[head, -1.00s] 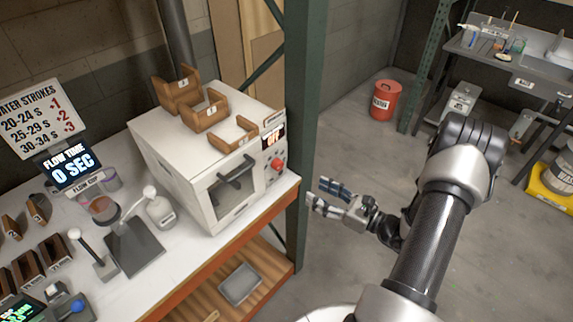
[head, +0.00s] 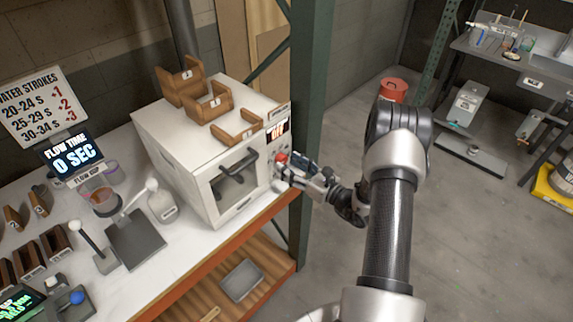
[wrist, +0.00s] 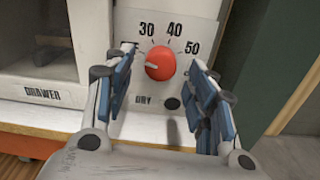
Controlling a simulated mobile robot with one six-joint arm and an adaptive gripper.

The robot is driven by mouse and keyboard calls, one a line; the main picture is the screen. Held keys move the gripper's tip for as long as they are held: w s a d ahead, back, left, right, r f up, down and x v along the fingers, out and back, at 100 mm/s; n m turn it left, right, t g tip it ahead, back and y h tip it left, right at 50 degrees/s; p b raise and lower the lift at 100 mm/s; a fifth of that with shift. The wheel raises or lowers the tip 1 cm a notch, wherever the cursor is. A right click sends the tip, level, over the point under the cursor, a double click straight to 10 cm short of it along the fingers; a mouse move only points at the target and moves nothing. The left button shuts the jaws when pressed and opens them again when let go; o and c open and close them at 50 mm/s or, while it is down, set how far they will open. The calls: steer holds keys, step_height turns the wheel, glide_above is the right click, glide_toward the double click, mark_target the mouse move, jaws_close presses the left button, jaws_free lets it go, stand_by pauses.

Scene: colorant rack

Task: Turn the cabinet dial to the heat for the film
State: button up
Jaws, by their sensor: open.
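The cabinet (head: 205,150) is a white box on the bench with a glass door and a small lit display (head: 277,131) that reads OFF. Its red dial (wrist: 160,62) shows in the wrist view on a panel marked 30, 40 and 50, with DRY below. The dial's pale pointer mark is on its left side, at the lower left of the 30. The label there is partly hidden by a finger. My gripper (wrist: 165,85) is open, with one blue-padded finger on each side of the dial. I cannot tell whether the fingers touch it. In the head view the gripper (head: 290,172) is at the cabinet's right front.
A green post (head: 312,100) stands just right of the cabinet. Wooden holders (head: 207,105) sit on the cabinet. A stroke chart (head: 45,105), a flow-time display (head: 72,158) reading 0 SEC and a pump bottle (head: 162,202) stand to the left.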

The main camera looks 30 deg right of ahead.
steer(key=shift+x, duration=1.1)
steer(key=shift+c, duration=0.5)
steer(key=c, duration=1)
